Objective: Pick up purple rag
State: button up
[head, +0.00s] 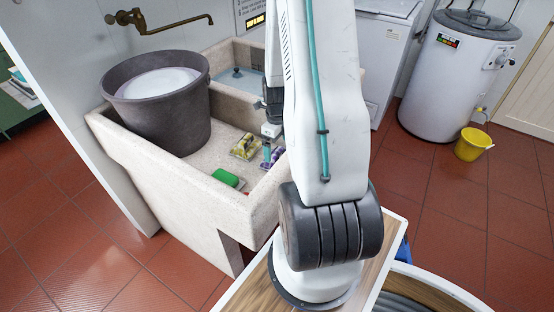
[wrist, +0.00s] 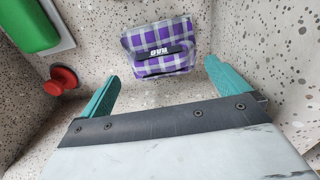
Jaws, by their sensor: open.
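The purple rag (wrist: 158,50) is a purple and white checked cloth with a black label, lying on the speckled stone floor of the sink. In the wrist view it is at the top centre, just beyond and between the two teal fingertips of my gripper (wrist: 160,83). My gripper is open and nothing is between its fingers. In the head view my gripper (head: 268,152) reaches down into the sink, and the purple rag (head: 277,154) shows partly beside it, in part hidden by the gripper and arm.
The stone sink (head: 140,149) has raised walls around the rag. A grey bucket (head: 157,115) fills its left side. A green object (head: 226,177) and a yellow item (head: 245,146) lie near the gripper. A red knob-like object (wrist: 60,80) stands left of the fingers.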

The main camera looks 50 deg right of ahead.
aim_at(279, 152)
jog(key=f, duration=0.5)
jog(key=shift+s+d+f, duration=0.15)
jog(key=shift+s+f, duration=0.05)
jog(key=shift+s, duration=0.15)
jog(key=c, duration=0.7)
jog(key=shift+o, duration=0.2)
jog(key=shift+r, duration=0.15)
notch_tip(279, 152, up, 18)
jog(key=shift+o, duration=0.3)
jog(key=shift+c, duration=0.4)
